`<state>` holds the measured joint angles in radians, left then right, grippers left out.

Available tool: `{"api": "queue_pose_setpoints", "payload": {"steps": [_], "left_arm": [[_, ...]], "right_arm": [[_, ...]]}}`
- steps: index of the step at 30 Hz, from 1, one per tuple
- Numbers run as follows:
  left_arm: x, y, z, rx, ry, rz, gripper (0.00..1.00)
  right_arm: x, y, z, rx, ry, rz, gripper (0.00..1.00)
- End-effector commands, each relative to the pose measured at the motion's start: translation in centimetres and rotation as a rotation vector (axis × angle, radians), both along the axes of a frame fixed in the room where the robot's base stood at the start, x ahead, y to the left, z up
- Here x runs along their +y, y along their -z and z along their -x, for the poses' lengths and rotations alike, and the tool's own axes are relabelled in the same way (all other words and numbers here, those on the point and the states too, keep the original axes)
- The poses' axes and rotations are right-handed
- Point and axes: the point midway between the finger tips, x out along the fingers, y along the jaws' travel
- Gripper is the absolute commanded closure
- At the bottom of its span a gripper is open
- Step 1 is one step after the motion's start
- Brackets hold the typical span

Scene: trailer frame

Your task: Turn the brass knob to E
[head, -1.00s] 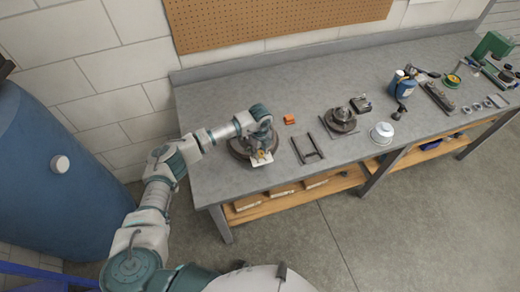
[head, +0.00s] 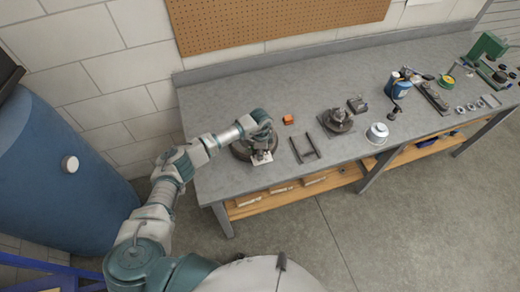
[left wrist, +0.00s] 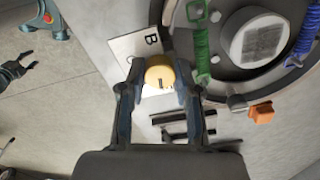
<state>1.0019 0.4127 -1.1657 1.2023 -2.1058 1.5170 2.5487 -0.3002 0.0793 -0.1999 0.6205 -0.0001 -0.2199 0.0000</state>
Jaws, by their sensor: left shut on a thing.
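The brass knob (left wrist: 160,72) is round and yellow, with a dark mark on its face toward the lower edge in the left wrist view. My left gripper (left wrist: 157,88) is shut on it, one finger on each side. A white plate (left wrist: 127,46) with the letter B lies beside the knob; no E can be read.
On the grey bench (head: 235,95), an orange block (head: 288,119), a dark frame (head: 305,150), a second round fixture (head: 338,120) and a white pot (head: 377,133) stand to the right. A blue drum (head: 50,160) stands left.

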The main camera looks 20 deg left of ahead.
Motion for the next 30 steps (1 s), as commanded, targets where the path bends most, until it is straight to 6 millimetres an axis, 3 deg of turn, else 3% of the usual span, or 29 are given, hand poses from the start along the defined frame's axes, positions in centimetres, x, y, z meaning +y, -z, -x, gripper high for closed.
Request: {"api": "queue_pose_setpoints", "payload": {"steps": [9,26,27,29,30], "left_arm": [[-0.17,-0.05,-0.06,-0.003,-0.127,0.003,1.00],[-0.13,0.00,-0.14,-0.005,-0.156,0.002,1.00],[-0.12,-0.01,-0.15,-0.005,-0.156,0.002,0.60],[-0.11,-0.01,-0.13,-0.004,-0.156,0.003,0.45],[-0.10,-0.01,-0.12,-0.004,-0.156,0.002,0.42]], "right_arm": [[0.00,-1.06,-0.03,-0.001,0.000,0.000,0.50],[-0.01,-1.17,-0.01,0.000,0.000,0.000,0.50],[-0.01,-1.17,-0.01,0.000,0.000,0.000,0.50],[-0.02,-1.17,-0.01,0.000,0.000,0.000,0.50],[-0.02,-1.18,-0.01,0.000,0.000,0.000,0.50]]}}
